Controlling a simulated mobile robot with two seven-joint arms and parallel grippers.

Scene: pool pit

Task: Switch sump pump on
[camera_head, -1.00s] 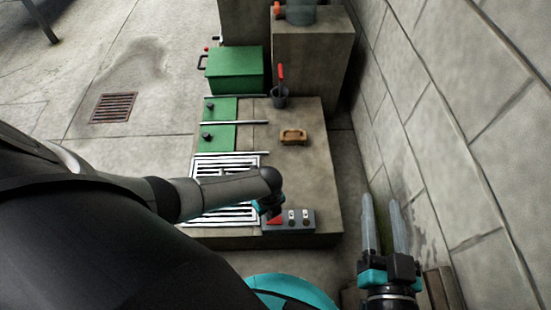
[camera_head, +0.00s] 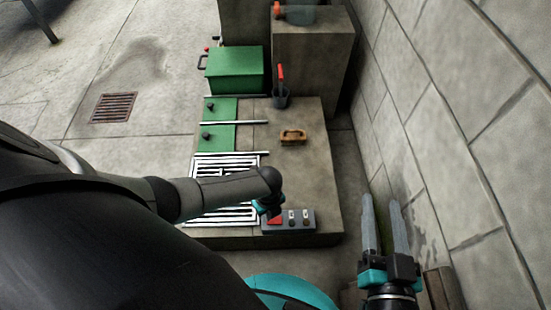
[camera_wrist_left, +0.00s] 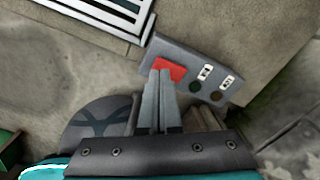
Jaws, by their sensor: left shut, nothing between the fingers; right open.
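A grey control box (camera_head: 303,226) sits at the near edge of the concrete plinth. It carries a red panel (camera_head: 275,221), two pale labelled parts and two round dark knobs. My right gripper (camera_head: 382,200) is open and empty, right of the plinth by the wall.
A white slotted grate (camera_head: 225,212) lies left of the box. Green lids (camera_head: 220,137), a brown brush-like block (camera_head: 293,136), a dark cup with a red-handled tool (camera_head: 280,97) and a green case (camera_head: 235,70) stand further back. A block wall (camera_head: 460,130) bounds the right.

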